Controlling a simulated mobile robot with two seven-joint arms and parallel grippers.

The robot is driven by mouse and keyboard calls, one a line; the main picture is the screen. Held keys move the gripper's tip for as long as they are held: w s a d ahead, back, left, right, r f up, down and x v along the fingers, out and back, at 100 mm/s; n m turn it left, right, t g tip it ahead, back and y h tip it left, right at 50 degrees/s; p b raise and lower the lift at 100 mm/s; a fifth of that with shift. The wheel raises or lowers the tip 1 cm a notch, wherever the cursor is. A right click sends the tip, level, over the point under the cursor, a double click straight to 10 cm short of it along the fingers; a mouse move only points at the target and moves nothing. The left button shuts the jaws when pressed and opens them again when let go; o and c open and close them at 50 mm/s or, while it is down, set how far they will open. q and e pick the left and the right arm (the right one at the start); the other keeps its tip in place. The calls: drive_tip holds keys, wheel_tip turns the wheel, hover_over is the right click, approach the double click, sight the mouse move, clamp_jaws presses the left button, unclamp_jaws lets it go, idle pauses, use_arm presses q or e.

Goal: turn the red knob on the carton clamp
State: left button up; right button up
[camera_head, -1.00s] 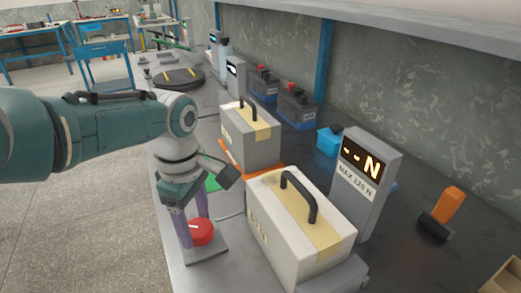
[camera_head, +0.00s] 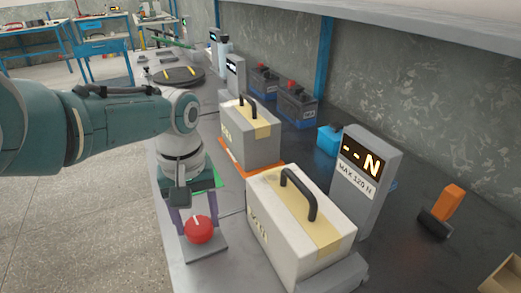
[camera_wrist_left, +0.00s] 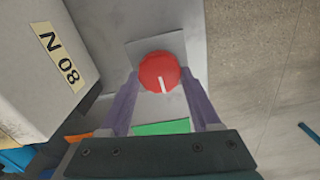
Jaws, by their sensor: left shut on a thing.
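The red knob (camera_head: 199,230) with a white pointer line sits on a small grey plate (camera_head: 207,250) at the bench's near left edge. In the left wrist view the knob (camera_wrist_left: 160,72) lies between the purple fingers, its white line pointing down toward the palm. My left gripper (camera_head: 196,222) is shut on the knob from above, one finger on each side. A pale carton (camera_head: 283,228) with a tape strip and black handle stands right of the knob. The grey display post (camera_head: 365,185) behind it reads "--N" and "MAX 120 N". My right gripper is not in view.
A second carton (camera_head: 247,135) stands on an orange base behind the first. Dark batteries (camera_head: 297,105) line the wall side. A black and orange tool (camera_head: 442,212) and an open box (camera_head: 503,276) lie at the right. Open floor is left of the bench.

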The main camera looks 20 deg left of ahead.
use_arm(q)
drive_tip(key=m, duration=0.5)
drive_tip(key=shift+w+d+m, duration=0.1)
drive_tip(key=shift+d+m, duration=0.1)
drive_tip(key=shift+m, duration=0.1)
drive_tip(key=m, duration=1)
drive_tip(key=shift+d+m, duration=0.15)
drive_tip(key=shift+m, duration=0.25)
drive_tip(key=m, duration=0.4)
drive_tip(key=shift+m, duration=0.3)
drive_tip(key=m, duration=0.4)
drive_tip(key=shift+s, duration=0.2)
drive_tip(key=m, duration=0.5)
drive_tip(key=shift+s+b, duration=0.1)
drive_tip(key=shift+b, duration=0.2)
drive_tip(key=m, duration=0.4)
drive_tip(key=shift+s+b, duration=0.1)
drive_tip(key=shift+b, duration=0.25)
drive_tip(key=shift+m+b, duration=0.35)
drive_tip(key=shift+m, duration=1.75)
